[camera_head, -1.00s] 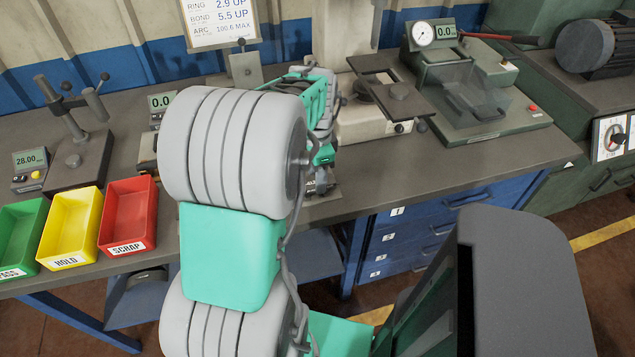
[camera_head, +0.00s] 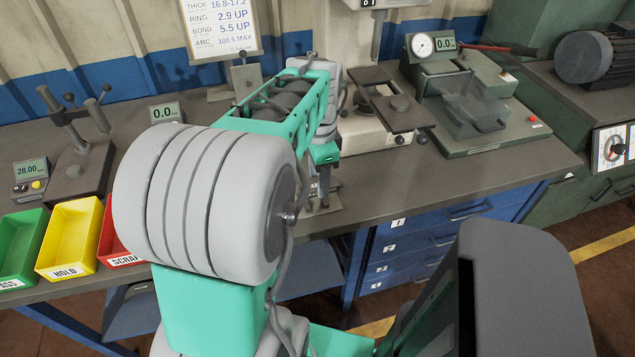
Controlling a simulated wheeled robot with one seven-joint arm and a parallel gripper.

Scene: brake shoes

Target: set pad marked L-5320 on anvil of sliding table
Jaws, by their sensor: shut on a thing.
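My gripper (camera_head: 322,188) is at the bench's front edge, mostly hidden behind my own arm. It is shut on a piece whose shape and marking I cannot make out. No label L-5320 is readable in view. A pale machine (camera_head: 362,136) with a dark flat sliding table (camera_head: 372,76) and a round dark disc on it stands just beyond and right of my gripper. I cannot tell for certain which part is the anvil. My gripper is in front of this machine, apart from its table.
Green (camera_head: 22,250), yellow (camera_head: 68,240) and red (camera_head: 108,240) bins sit at the left front. A gauge stand (camera_head: 82,160) is behind them. A green tester (camera_head: 470,100) with a clear guard stands to the right. The bench top (camera_head: 470,172) is bare near its right front.

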